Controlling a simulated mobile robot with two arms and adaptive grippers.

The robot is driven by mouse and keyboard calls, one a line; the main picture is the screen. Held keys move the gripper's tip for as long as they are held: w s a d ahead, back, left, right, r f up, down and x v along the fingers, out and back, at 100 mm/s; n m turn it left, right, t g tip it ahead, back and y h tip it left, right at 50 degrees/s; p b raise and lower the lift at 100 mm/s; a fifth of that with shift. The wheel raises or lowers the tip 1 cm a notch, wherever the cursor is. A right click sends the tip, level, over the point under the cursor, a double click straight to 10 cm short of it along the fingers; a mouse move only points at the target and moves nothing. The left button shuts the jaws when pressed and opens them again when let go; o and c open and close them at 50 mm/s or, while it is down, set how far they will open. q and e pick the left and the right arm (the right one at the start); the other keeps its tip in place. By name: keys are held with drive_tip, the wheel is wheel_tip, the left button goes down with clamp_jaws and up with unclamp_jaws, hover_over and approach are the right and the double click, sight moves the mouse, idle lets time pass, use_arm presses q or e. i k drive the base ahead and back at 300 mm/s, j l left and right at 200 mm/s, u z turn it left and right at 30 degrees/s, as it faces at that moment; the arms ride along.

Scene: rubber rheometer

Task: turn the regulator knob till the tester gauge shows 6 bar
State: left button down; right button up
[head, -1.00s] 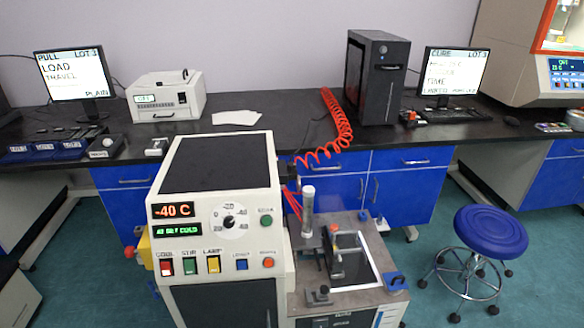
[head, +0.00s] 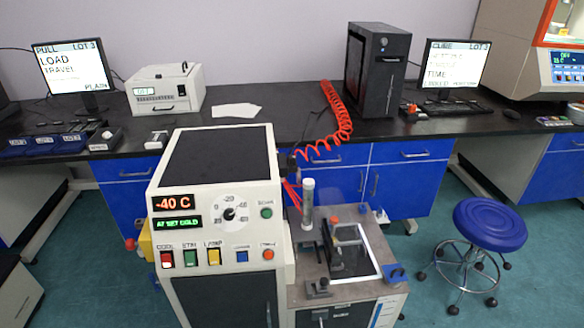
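No gripper of mine shows in the head view. The white tester cabinet (head: 158,285) stands in the foreground, with a red display reading -40 C and a green display reading AT SET COLD. A round white dial (head: 230,214) with a black centre is on its panel; its marks look like temperatures, not bar. A red coiled hose (head: 341,115) runs down from the bench to a small dark fitting (head: 289,163) behind the cabinet. I cannot make out a regulator knob or a bar gauge for certain.
A grey test plate (head: 306,270) with a clear upright tube (head: 308,202) adjoins the cabinet. The black bench (head: 290,118) behind holds monitors, a white box (head: 165,90) and a black tower (head: 375,72). A blue stool (head: 490,223) stands right on open green floor.

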sight(291, 159)
drive_tip(key=i+j+z, duration=0.15)
drive_tip(key=z, duration=0.2)
drive_tip(key=i+j+z, duration=0.45)
drive_tip(key=i+z, duration=0.2)
drive_tip(key=k, duration=0.05)
